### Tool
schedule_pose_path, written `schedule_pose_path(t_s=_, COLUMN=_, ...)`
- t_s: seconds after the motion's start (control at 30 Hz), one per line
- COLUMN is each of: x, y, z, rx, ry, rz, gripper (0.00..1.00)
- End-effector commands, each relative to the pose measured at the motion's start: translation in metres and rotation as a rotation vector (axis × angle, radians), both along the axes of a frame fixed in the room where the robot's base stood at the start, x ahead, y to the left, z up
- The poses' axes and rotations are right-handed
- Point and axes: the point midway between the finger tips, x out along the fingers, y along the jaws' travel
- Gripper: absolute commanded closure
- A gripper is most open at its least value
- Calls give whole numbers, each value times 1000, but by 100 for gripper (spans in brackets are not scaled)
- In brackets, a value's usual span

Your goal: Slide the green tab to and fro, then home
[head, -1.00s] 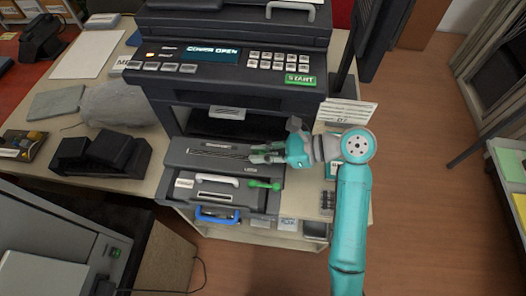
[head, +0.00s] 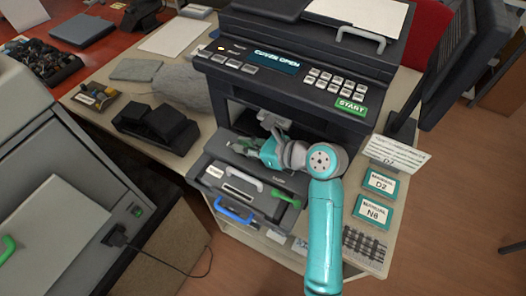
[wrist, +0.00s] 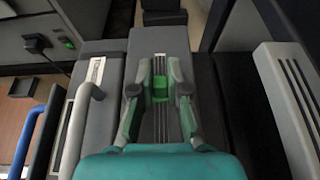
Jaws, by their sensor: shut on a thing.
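The green tab (wrist: 161,87) sits in a slotted track on a long dark grey cartridge (wrist: 148,42). My gripper (wrist: 161,91) is shut on the tab, with one finger on each side of it in the wrist view. In the head view my gripper (head: 246,148) is over the left part of the cartridge (head: 222,147), in the open front of the printer. My fingers hide the tab there.
The printer (head: 290,85) rises just behind my gripper. In front are a white handle (head: 243,178), a green lever (head: 285,197) and a blue handle (head: 234,215). A black block (head: 155,127) stands to the left; labelled boxes (head: 376,183) lie right.

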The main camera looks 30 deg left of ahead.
Motion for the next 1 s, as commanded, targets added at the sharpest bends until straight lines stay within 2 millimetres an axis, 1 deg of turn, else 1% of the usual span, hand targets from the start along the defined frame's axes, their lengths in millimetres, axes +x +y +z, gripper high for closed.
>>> schedule_pose_path(t_s=0.03, x=0, y=9, z=0, rx=0, ry=-1, rz=4, gripper=100)
schedule_pose_path(t_s=0.1, x=0, y=18, z=1, rx=1, ry=-1, rz=4, gripper=100)
schedule_pose_path(t_s=0.23, x=1, y=29, z=0, rx=-1, ry=0, rz=1, gripper=100)
schedule_pose_path(t_s=0.4, x=1, y=34, z=0, rx=0, ry=0, rz=1, gripper=100)
schedule_pose_path(t_s=0.67, x=1, y=35, z=0, rx=2, ry=0, rz=2, gripper=100)
schedule_pose_path(t_s=0.7, x=0, y=35, z=1, rx=2, ry=0, rz=3, gripper=83)
schedule_pose_path(t_s=0.77, x=0, y=35, z=1, rx=2, ry=0, rz=3, gripper=68)
schedule_pose_path(t_s=0.8, x=0, y=35, z=0, rx=1, ry=0, rz=2, gripper=58)
schedule_pose_path(t_s=1.0, x=1, y=34, z=0, rx=1, ry=0, rz=1, gripper=58)
